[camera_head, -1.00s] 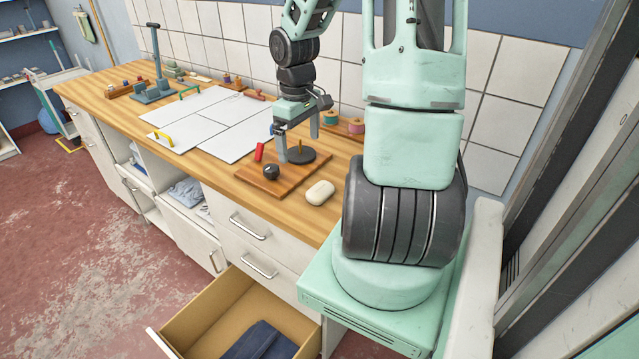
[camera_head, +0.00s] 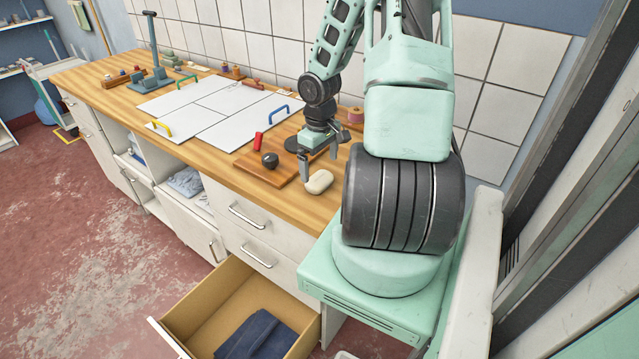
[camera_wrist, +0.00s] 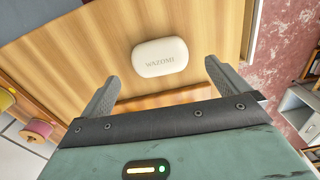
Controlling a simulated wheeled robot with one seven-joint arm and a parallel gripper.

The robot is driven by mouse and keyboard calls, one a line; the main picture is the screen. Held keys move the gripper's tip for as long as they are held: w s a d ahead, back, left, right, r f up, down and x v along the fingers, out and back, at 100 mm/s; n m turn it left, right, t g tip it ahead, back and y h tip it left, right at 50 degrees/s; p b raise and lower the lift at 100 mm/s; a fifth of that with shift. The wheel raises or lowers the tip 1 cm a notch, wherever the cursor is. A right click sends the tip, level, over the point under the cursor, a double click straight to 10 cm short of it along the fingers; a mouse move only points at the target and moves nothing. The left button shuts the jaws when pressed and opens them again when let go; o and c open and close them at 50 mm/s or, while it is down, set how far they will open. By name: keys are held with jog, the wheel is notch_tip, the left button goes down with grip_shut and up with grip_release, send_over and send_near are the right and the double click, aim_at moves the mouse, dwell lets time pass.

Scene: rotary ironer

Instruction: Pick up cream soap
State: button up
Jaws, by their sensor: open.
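The cream soap (camera_head: 319,181) is a rounded oval bar lying on the wooden counter, near its front edge, just right of a wooden board. In the wrist view the soap (camera_wrist: 160,57) shows the letters "WAZOMI" and lies beyond the fingertips, roughly centred between them. My gripper (camera_head: 320,167) is open and empty, above and just behind the soap in the head view. In the wrist view my gripper's fingers (camera_wrist: 161,85) stand wide apart, with neither touching the soap.
The wooden board (camera_head: 262,164) holds a black knob (camera_head: 270,160) and a red cylinder (camera_head: 258,140). White panels (camera_head: 215,110) with coloured handles lie to the left. An open drawer (camera_head: 235,315) with dark folded cloth juts out below. A tiled wall (camera_head: 270,45) stands behind.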

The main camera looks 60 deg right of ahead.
aim_at(320, 178)
jog(key=shift+w+f, duration=0.1)
jog(key=shift+f, duration=2.6)
jog(key=c, duration=1)
